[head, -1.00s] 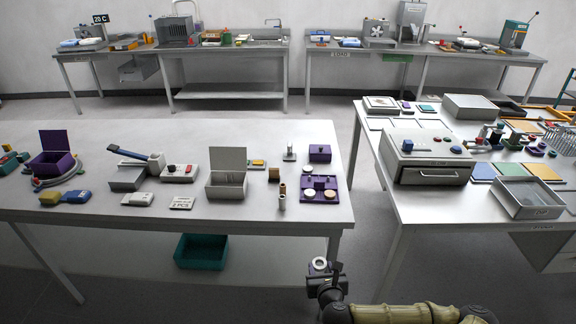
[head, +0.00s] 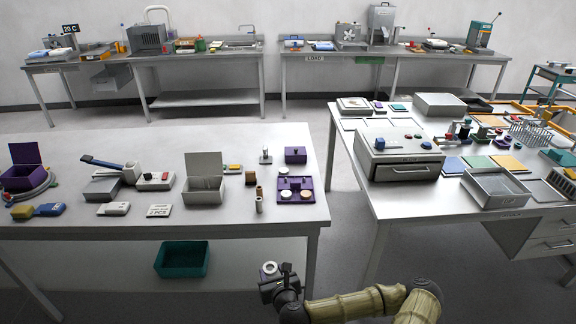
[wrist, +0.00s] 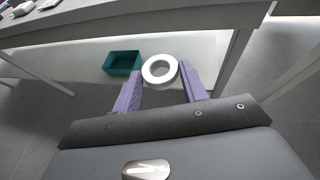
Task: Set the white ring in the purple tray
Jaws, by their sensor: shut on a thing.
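The white ring (wrist: 160,70) is between the purple fingers of my gripper (wrist: 158,88) in the wrist view, its hole facing the camera. In the head view my gripper (head: 271,276) is low, in front of the left table's right end, with the white ring (head: 269,267) at its tip. The purple tray (head: 297,196) lies on that table near its right edge, beyond my gripper. The ring is well apart from the tray.
An open grey box (head: 204,186) is farther left. A teal bin (head: 182,259) sits below the table. The right table (head: 358,185) stands across an aisle.

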